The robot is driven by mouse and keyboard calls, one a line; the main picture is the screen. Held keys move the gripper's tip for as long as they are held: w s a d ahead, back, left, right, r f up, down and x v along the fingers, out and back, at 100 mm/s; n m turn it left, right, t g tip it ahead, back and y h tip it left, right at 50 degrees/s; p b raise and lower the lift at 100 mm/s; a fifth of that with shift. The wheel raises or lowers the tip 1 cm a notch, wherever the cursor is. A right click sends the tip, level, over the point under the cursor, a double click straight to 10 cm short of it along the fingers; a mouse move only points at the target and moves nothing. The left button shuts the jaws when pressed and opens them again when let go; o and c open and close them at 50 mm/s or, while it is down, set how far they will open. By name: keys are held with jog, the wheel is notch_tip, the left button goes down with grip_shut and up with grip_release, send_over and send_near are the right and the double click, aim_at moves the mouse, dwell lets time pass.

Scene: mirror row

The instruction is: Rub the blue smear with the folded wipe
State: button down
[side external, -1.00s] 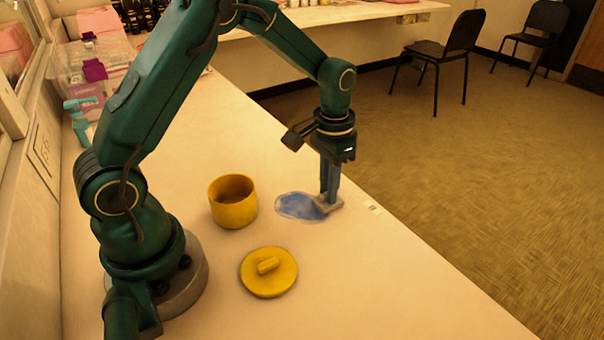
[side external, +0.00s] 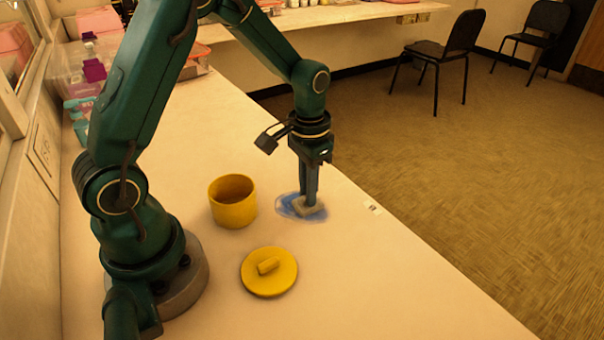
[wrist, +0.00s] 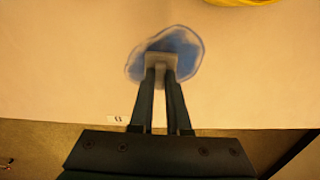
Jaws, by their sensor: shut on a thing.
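The blue smear (side external: 287,204) is a patch on the pale counter, and it also shows in the wrist view (wrist: 182,40). The folded wipe (side external: 309,209) is a small grey pad lying over the smear; in the wrist view the wipe (wrist: 160,59) covers the smear's near middle. My gripper (side external: 310,202) points straight down and is shut on the wipe, which looks to be touching the counter. In the wrist view both fingers (wrist: 161,72) meet at the wipe. The smear's part under the wipe is hidden.
A yellow open pot (side external: 232,203) stands left of the smear, and its yellow lid (side external: 269,272) lies in front. A small white label (side external: 373,208) is near the counter's right edge. The counter (side external: 380,270) at front right is clear.

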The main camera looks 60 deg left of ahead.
jog(key=shift+s+r, duration=0.15)
jog(key=shift+s, duration=3.05)
jog(key=shift+a, duration=0.8)
jog(key=shift+w+f, duration=0.15)
jog(key=shift+w, duration=0.7)
jog(key=shift+w+f, duration=0.1)
jog(key=shift+w, duration=0.75)
jog(key=shift+w+r, duration=0.15)
jog(key=shift+w, duration=1.55)
jog(key=shift+w+f, duration=0.2)
jog(key=shift+w, duration=1.4)
jog(key=shift+a+r, duration=0.1)
jog(key=shift+a, duration=0.75)
jog(key=shift+s, duration=1.75)
jog(key=shift+s+f, duration=0.2)
jog(key=shift+s, duration=1.65)
jog(key=shift+s+d+r, duration=0.1)
jog(key=shift+s, duration=1.55)
